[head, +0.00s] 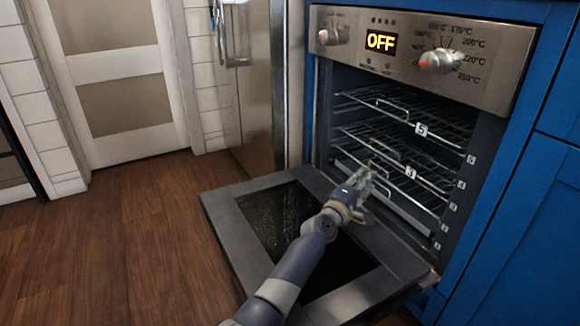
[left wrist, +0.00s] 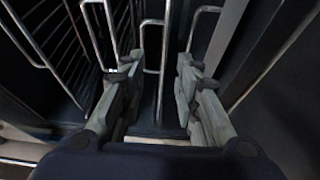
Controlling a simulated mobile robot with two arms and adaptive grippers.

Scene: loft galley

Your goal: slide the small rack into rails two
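The oven (head: 318,110) stands open with its door (head: 222,215) folded down. Inside, an upper wire rack (head: 455,142) carries a tag "5", and a lower wire rack (head: 437,186) carries a tag "3". Each has a wire loop at its front. Which one is the small rack I cannot tell. My left gripper (head: 366,178) is over the door, at the front of the lower rack. In the left wrist view its fingers (left wrist: 158,70) are apart, with wire loops (left wrist: 152,45) just beyond and between them; contact is unclear. My right gripper is not in view.
Small numbers mark the rail levels on the oven's right front edge (head: 456,188). A pale flat piece, perhaps a tray (head: 408,213), lies below the lower rack. Wooden floor (head: 110,240) left of the door is clear.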

